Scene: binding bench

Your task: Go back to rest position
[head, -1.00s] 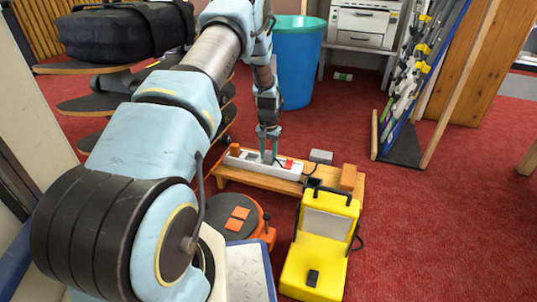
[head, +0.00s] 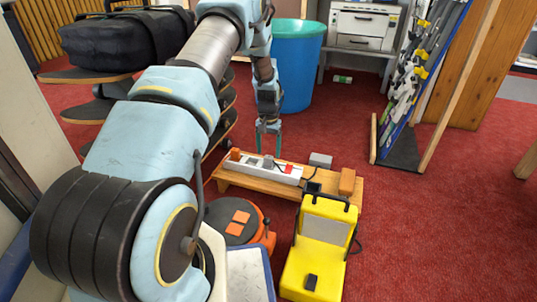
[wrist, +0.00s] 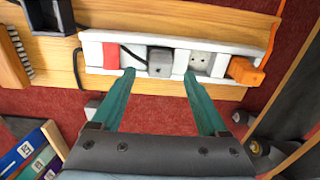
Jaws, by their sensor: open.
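My gripper (head: 268,138) hangs above the low wooden bench, fingers pointing down. In the wrist view its two teal fingers (wrist: 158,82) are spread apart with nothing between them. Below them a white power strip (head: 248,168) lies on the wooden bench (head: 240,183). A grey plug (head: 268,161) sits in the strip; it also shows in the wrist view (wrist: 160,62), beyond the fingertips and apart from them. An empty socket (wrist: 201,60) shows to its right. An orange plug (wrist: 244,72) is at the strip's right end in the wrist view.
A yellow machine (head: 318,245) and a round orange-and-black device (head: 240,222) stand in front of the bench. A blue bin (head: 296,65) is behind it. Skateboards with a black bag (head: 125,40) are at left. Red carpet is clear at right.

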